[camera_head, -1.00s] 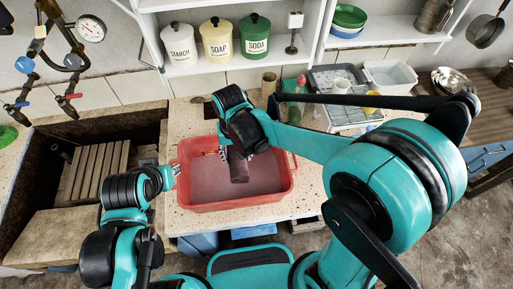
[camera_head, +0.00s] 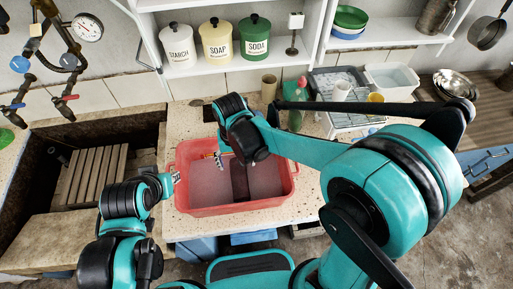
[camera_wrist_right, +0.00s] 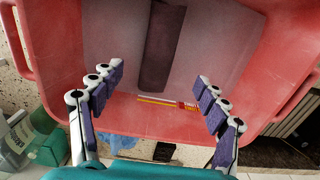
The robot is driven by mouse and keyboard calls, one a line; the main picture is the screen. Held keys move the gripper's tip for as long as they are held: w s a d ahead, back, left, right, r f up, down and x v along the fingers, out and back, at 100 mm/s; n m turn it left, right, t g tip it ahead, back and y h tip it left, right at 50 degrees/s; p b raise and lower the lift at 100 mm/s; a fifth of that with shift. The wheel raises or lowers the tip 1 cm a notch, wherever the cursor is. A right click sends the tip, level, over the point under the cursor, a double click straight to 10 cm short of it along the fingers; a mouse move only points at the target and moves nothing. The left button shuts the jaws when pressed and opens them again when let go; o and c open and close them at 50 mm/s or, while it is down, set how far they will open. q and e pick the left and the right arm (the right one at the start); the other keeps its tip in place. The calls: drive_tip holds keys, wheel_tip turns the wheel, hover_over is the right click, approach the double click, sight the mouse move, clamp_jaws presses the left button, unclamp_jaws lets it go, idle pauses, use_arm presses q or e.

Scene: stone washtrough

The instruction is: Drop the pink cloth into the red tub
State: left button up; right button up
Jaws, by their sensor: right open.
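The cloth, which looks dark mauve rather than bright pink, lies as a long strip (camera_head: 240,184) in the red tub (camera_head: 238,207) on the stone counter. It also shows in the right wrist view (camera_wrist_right: 162,45), flat on the tub's pale floor and apart from the fingers. My right gripper (camera_head: 226,160) is above the tub's far part. The right wrist view shows its fingers (camera_wrist_right: 161,78) spread wide with nothing between them. My left gripper (camera_head: 174,178) is at the tub's left edge, small and partly hidden, so its jaws are unclear.
A small yellow and red item (camera_wrist_right: 168,103) shows at the tub's wall. A green bottle (camera_head: 297,116), a beige cup (camera_head: 269,87) and a dish rack (camera_head: 350,121) stand behind and right. A trough with a wooden slatted board (camera_head: 92,176) is at left.

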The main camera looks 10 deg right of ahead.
wheel_tip(320, 180, up, 12)
idle(0.4)
drive_tip(key=shift+f, duration=0.1)
drive_tip(key=shift+d, duration=0.1)
drive_tip(key=s+d+f+t, duration=0.1)
drive_tip(key=s+d+t, duration=0.2)
drive_tip(key=d, duration=0.5)
drive_tip(key=s+d+f+t+b, duration=0.1)
drive_tip(key=s+d+t, duration=0.3)
drive_tip(key=d, duration=0.4)
drive_tip(key=shift+s+d+f, duration=0.3)
drive_tip(key=shift+d+f, duration=0.1)
drive_tip(key=shift+f, duration=0.4)
drive_tip(key=shift+w+f, duration=0.1)
drive_tip(key=shift+w, duration=0.15)
